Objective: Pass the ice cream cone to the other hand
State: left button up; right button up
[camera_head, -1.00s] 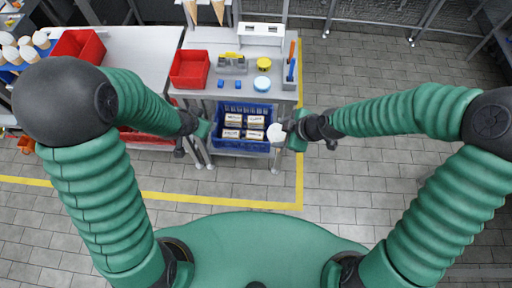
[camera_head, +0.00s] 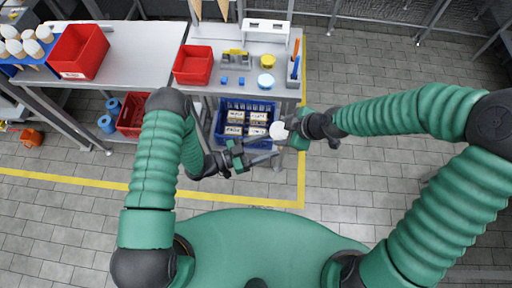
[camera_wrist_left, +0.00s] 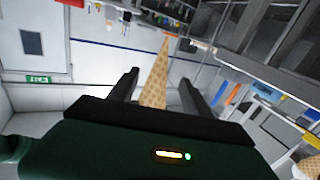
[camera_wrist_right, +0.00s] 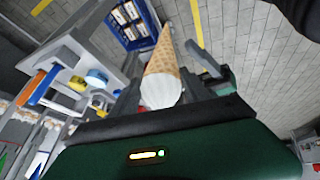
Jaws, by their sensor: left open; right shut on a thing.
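The ice cream cone has a tan waffle body and a white top (camera_head: 278,130). In the right wrist view the cone (camera_wrist_right: 163,72) lies between my right fingers, white end near the palm and tip pointing away. My right gripper (camera_head: 286,137) is shut on it above the floor. My left gripper (camera_head: 273,146) is open, its two long fingers reaching right towards the cone. In the left wrist view the waffle body (camera_wrist_left: 156,82) shows between the spread fingers, with clear gaps at both sides. Its white end is hidden there.
A blue crate (camera_head: 219,130) with boxes sits on the table's lower shelf, behind the grippers. Red bins (camera_head: 193,64) stand on the grey tables. More cones stand in a holder (camera_head: 12,72) at the far left. The floor in front is clear.

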jog(key=shift+d, duration=0.15)
pick_arm(q)
jog(key=x, duration=0.8)
jog(key=shift+a, duration=0.1)
jog(key=c, duration=0.9)
jog(key=shift+c, duration=0.9)
pick_arm(e)
jog(key=o, duration=1.1)
jog(key=shift+c, duration=0.2)
